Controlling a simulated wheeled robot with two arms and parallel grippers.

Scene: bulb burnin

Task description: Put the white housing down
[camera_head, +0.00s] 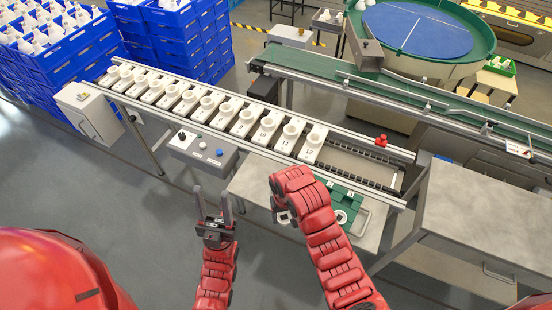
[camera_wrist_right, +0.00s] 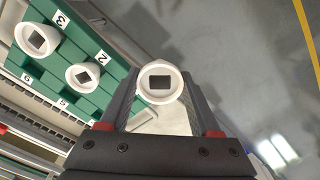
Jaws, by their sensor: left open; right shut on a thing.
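The white housing (camera_wrist_right: 160,82) is a round white cup with a dark square in its middle. It sits between the fingers of my right gripper (camera_wrist_right: 163,105), which is shut on it. In the head view my right gripper (camera_head: 281,208) is over the grey bench, left of the green tray, and its wrist hides most of the housing. In the right wrist view the green tray (camera_wrist_right: 88,42) lies to the left, apart from the held housing, with two similar white housings (camera_wrist_right: 38,38) at numbers 3 and 2. My left gripper (camera_head: 215,208) is open and empty, left of the bench.
A conveyor rack (camera_head: 350,160) behind the bench carries a row of numbered white pieces (camera_head: 265,130). A grey control box (camera_head: 203,150) with buttons hangs in front of it. A metal cabinet (camera_head: 480,215) stands to the right. Bare bench (camera_head: 250,185) shows left of the right gripper.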

